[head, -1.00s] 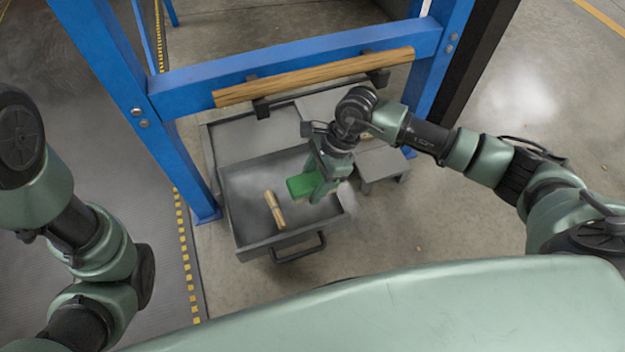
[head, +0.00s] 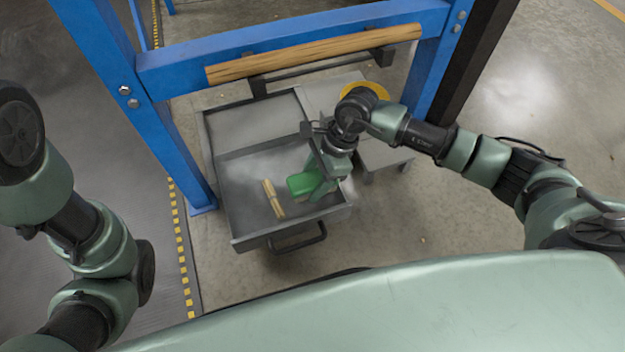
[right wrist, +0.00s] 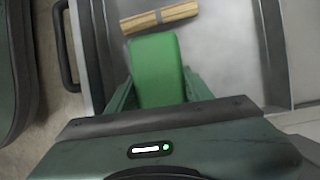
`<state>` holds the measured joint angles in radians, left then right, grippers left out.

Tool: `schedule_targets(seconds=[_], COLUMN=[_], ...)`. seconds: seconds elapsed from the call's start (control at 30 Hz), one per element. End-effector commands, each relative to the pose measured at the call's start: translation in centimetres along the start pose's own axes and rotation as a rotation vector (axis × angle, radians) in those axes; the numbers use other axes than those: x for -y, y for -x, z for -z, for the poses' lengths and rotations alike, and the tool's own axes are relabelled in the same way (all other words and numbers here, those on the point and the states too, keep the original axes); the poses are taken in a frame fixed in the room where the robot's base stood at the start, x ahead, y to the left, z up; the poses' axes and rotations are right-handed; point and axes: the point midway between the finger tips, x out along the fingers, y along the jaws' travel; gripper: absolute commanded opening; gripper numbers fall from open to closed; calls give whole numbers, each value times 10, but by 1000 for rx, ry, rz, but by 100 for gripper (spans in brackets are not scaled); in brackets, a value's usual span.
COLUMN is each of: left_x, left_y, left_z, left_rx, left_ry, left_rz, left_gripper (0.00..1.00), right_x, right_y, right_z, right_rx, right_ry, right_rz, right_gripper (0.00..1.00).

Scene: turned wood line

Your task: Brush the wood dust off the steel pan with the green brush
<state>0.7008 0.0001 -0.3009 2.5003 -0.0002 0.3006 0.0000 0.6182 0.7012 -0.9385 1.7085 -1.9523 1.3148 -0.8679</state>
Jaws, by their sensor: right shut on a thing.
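The steel pan (head: 240,215) is a grey, drawer-like tray with a black handle (head: 297,238) at its front, standing below the blue frame. Pale dust shows on its floor, mostly toward the back. My right gripper (head: 318,186) is over the pan's right part, shut on the green brush (head: 300,183). The brush (right wrist: 158,68) also shows between the fingers in the right wrist view; its bristles are hidden. I cannot tell whether it touches the pan floor. My left arm shows at the left, but its gripper is out of view.
A small bundle of wood sticks (head: 272,198) lies in the pan, left of the brush. A turned wood bar (head: 315,55) rests on brackets on the blue frame (head: 290,42) above. A grey step (head: 385,155) and a yellow disc (head: 372,90) are behind my right wrist.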

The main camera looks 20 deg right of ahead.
Motion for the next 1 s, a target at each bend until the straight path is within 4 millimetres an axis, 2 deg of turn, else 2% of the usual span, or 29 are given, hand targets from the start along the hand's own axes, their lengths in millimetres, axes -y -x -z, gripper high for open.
schedule_targets(seconds=[1.0], left_x=[-2], left_y=[12], left_z=[4], left_rx=[1], left_ry=[-1], left_rz=[0], left_gripper=[72], right_x=[0], right_y=[-16], right_z=[6], right_rx=[0], right_ry=[0], right_rz=[0], right_gripper=[18])
